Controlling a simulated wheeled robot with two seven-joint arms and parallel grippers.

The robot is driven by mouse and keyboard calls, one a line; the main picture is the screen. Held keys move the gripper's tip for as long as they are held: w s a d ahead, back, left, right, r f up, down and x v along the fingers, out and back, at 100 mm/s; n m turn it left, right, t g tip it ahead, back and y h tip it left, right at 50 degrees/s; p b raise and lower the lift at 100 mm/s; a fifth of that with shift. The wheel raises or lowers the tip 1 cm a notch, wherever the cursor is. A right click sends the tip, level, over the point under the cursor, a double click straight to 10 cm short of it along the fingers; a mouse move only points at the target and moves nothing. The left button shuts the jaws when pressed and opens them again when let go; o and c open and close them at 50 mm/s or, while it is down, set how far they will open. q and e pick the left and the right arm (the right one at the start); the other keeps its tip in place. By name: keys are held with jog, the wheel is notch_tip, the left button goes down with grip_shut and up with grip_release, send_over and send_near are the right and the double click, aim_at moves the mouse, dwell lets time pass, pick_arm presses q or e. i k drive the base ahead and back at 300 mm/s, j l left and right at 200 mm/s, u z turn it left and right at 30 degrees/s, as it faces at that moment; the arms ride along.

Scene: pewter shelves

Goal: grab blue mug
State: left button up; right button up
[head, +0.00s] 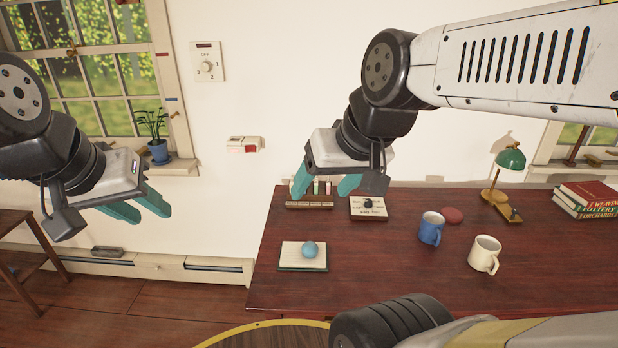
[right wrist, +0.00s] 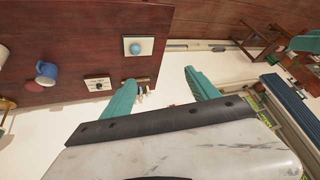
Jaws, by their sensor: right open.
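The blue mug (head: 430,229) stands upright on the dark red-brown desk (head: 370,270), just left of a cream mug (head: 485,254). In the right wrist view the blue mug (right wrist: 46,72) shows at the left, outside the jaws. My right gripper (head: 322,187) is open and empty, in the air to the left of the blue mug in the head view. Its teal fingers also show spread in the right wrist view (right wrist: 160,80). My left gripper (head: 150,208) is at the left, away from the desk, its teal fingers apart with nothing between them.
A red round object (head: 452,215) lies beside the blue mug. A green lamp (head: 510,159) and stacked books (head: 588,198) stand at the right. A blue ball (head: 309,250) sits on a pale pad at the left. The desk's front middle is clear.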

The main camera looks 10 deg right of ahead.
aim_at(431, 224)
jog(key=l+z, duration=0.15)
jog(key=z, duration=1.4)
jog(key=i+l, duration=0.15)
jog(key=l, duration=0.2)
jog(key=i+l+u, duration=0.3)
jog(key=l, duration=0.3)
jog(key=i+l+u, duration=0.15)
jog(key=l, duration=0.2)
jog(key=i+l+u, duration=0.15)
jog(key=l, duration=0.2)
jog(key=u, duration=0.95)
